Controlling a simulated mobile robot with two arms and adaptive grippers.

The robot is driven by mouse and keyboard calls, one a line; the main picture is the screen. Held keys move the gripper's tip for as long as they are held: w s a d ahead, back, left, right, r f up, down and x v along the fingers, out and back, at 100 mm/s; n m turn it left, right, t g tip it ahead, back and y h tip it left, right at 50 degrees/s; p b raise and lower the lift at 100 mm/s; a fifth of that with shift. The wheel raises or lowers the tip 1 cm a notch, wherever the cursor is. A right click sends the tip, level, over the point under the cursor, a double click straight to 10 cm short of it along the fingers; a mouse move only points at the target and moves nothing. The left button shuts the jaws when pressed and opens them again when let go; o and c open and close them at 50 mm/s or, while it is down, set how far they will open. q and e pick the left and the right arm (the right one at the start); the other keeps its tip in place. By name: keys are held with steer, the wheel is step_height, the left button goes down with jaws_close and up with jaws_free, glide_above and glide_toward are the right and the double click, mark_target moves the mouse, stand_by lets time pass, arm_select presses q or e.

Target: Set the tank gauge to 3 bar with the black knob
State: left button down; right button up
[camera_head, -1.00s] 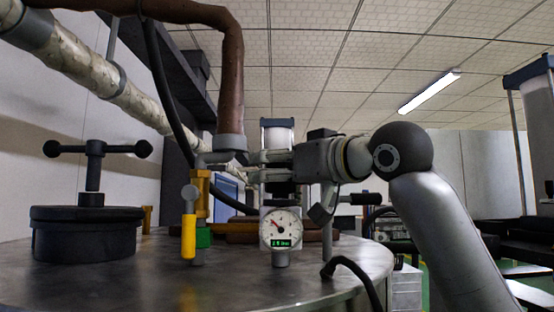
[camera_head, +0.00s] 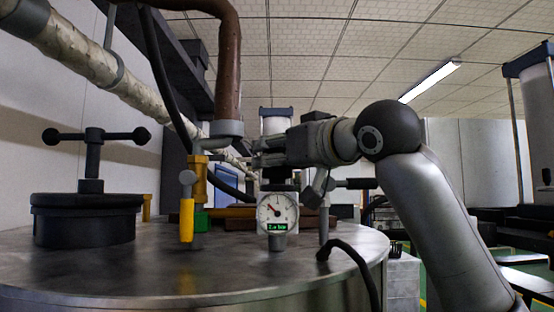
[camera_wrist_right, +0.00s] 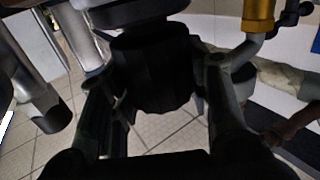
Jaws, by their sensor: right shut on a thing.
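The tank gauge (camera_head: 277,213) is a small white dial with a red needle and a green digital readout. It stands upright on the tank top (camera_head: 330,262). Its needle points to the upper left; the readout is too small to read surely. The black knob (camera_wrist_right: 155,75) sits between the fingers of my right gripper (camera_wrist_right: 160,100) in the wrist view. In the head view my right gripper (camera_head: 264,153) reaches in from the right just above the gauge and is shut on the knob, which it partly hides. My left gripper is not in view.
A yellow-handled valve (camera_head: 187,218) and a brown pipe (camera_head: 228,70) stand left of the gauge. A black lid with a T-handle (camera_head: 88,218) is at the far left. A black hose (camera_head: 350,255) curves over the tank's right edge.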

steer(key=shift+m+t+h+b, duration=0.3)
steer(key=shift+m+t+h, duration=0.35)
steer(key=shift+h, duration=0.35)
steer(key=o, duration=1)
steer(key=shift+s, duration=0.1)
steer(key=shift+d+r, duration=0.1)
steer(key=v, duration=1.2)
